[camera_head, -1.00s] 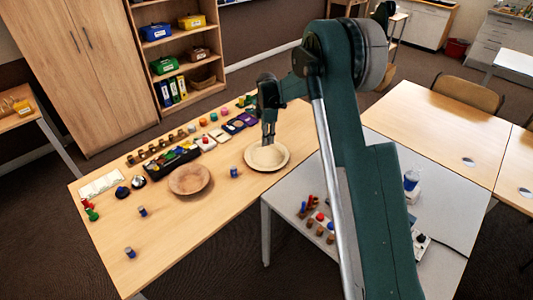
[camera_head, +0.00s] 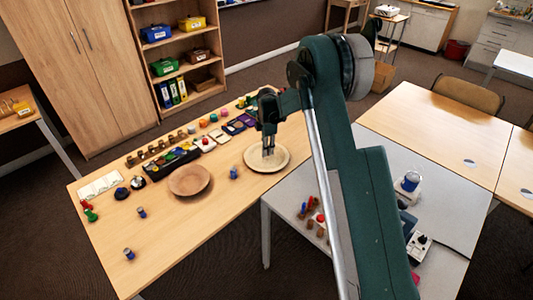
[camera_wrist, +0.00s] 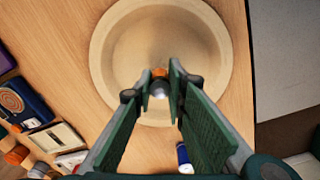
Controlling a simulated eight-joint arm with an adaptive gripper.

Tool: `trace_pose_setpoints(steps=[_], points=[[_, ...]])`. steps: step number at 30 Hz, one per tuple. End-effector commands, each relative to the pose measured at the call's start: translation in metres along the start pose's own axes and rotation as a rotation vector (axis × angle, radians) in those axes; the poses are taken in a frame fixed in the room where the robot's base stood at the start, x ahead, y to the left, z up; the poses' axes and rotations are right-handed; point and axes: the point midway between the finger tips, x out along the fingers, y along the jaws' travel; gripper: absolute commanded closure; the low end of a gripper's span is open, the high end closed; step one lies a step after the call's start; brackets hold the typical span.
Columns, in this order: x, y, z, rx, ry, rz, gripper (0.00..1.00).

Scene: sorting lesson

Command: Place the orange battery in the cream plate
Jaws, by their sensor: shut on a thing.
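The cream plate (camera_head: 280,163) lies on the wooden table, and it fills the upper middle of the wrist view (camera_wrist: 108,60). My gripper (camera_head: 268,151) is low over the plate, its fingers pointing down. In the wrist view my gripper (camera_wrist: 160,84) is shut on the orange battery (camera_wrist: 159,73), whose orange end and silvery part show between the fingertips. The battery is over the inside of the plate; I cannot tell whether it touches the plate's bottom. In the head view the battery is too small to make out.
A brown wooden plate (camera_head: 189,180) lies to the left. A blue battery (camera_head: 233,173) stands between the plates. More small batteries stand near the table's front left. A dark tray (camera_head: 172,164) and a row of small objects line the back. A grey table (camera_head: 285,201) adjoins on the right.

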Motion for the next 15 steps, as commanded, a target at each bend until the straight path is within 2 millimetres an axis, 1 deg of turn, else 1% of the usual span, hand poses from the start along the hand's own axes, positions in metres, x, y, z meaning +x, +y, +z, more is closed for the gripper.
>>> trace_pose_setpoints(steps=[1, 5, 15], points=[[0.007, 0.000, 0.000, 0.000, 0.000, 0.000, 0.98], [0.017, 0.000, 0.000, 0.000, 0.000, 0.000, 0.98], [0.018, 0.000, 0.000, 0.000, 0.000, 0.000, 0.98]])
